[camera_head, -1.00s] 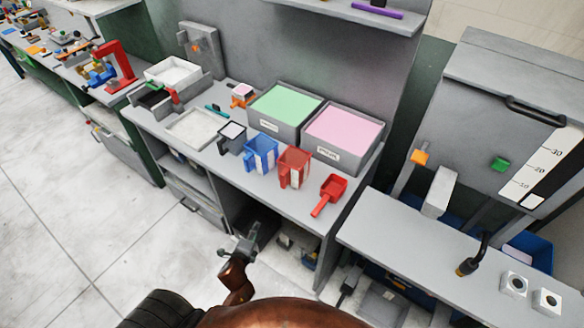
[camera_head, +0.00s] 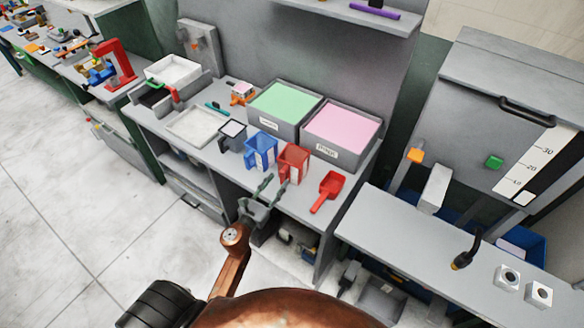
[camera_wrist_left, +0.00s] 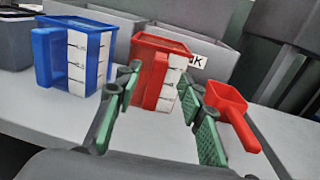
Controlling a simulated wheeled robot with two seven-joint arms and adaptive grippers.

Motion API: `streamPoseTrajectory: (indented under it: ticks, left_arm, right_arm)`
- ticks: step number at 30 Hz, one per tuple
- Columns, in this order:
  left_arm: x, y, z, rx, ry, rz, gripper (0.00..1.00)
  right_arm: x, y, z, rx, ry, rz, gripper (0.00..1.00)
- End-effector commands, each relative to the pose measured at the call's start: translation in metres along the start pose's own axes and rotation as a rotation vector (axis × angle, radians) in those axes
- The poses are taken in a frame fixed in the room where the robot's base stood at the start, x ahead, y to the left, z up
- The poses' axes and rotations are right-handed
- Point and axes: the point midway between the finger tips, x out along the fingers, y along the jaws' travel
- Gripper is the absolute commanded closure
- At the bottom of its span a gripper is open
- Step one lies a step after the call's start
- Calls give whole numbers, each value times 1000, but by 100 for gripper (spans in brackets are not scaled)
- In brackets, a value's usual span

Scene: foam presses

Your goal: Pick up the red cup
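The red cup (camera_head: 292,161) stands upright on the grey bench near its front edge, between a blue cup and a red scoop. It also shows in the left wrist view (camera_wrist_left: 151,72), with a white marked strip on its side. My left gripper (camera_head: 275,185) is open and empty, at the bench's front edge just short of the red cup. In the left wrist view its green-padded fingers (camera_wrist_left: 163,100) are spread, with the cup beyond and between them. My right gripper is not in view.
The blue cup (camera_head: 260,149) stands left of the red cup, and the red scoop (camera_head: 328,190) lies to its right. Behind are bins of green (camera_head: 285,106) and pink (camera_head: 342,131) material. A dark grey cup (camera_head: 232,135) stands farther left.

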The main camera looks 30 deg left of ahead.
Motion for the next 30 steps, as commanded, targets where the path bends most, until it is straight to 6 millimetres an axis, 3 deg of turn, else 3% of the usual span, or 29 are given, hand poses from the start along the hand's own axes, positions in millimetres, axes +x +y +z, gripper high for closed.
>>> streamPoseTrajectory:
  ticks: [10, 20, 30]
  left_arm:
    - [46, 2, 2, -4, -1, 1, 64]
    - [53, 2, 0, -4, 1, 2, 64]
    - [53, 2, 0, -4, 1, 2, 87]
  right_arm:
    - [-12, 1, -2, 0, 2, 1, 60]
    - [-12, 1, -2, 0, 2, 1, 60]
    - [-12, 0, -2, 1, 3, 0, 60]
